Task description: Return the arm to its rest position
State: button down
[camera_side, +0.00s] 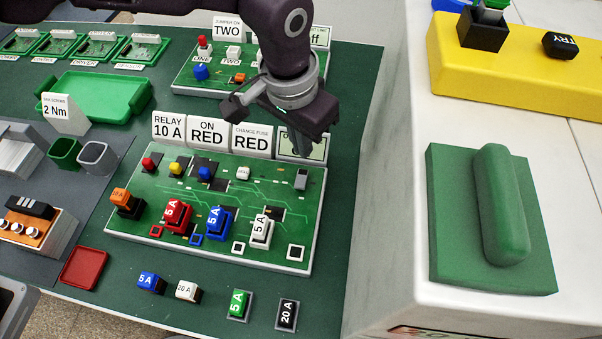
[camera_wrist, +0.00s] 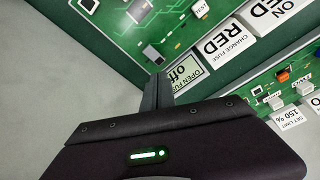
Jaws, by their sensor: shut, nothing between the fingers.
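My gripper (camera_side: 300,146) is shut and empty in the side view. It hangs over the back right of the front green board (camera_side: 270,185), in front of a small display (camera_side: 318,146). In the wrist view my shut gripper (camera_wrist: 157,80) points toward the display (camera_wrist: 186,68), which reads "off". The front board carries red, blue and white 5 A fuses (camera_side: 216,220) and an orange block (camera_side: 126,200) at its left. I cannot tell the exact height of my fingertips above the board.
A second board (camera_side: 185,80) stands behind, partly hidden by my arm. Label cards (camera_side: 207,131) stand upright between the boards. Loose fuses (camera_side: 187,291) and a red tray (camera_side: 84,268) lie in front. A white surface with a yellow box (camera_side: 500,60) and green block (camera_side: 502,205) is at right.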

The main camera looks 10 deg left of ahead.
jog(key=shift+r, duration=0.55)
jog(key=s+a+r+n+t, duration=0.1)
jog(key=s+a+r+n, duration=0.15)
jog(key=a+r, duration=1.55)
jog(key=s+a+r+n+t, duration=0.2)
jog(key=s+a, duration=0.6)
jog(key=a, duration=0.3)
jog(key=s+a+f, duration=0.2)
jog(key=s+a, duration=0.1)
jog(key=s, duration=0.3)
jog(key=s+a+f+n+t, duration=0.1)
jog(key=s+a, duration=0.1)
jog(key=s, duration=0.4)
jog(key=shift+a+f+y, duration=0.35)
jog(key=shift+a+y, duration=0.05)
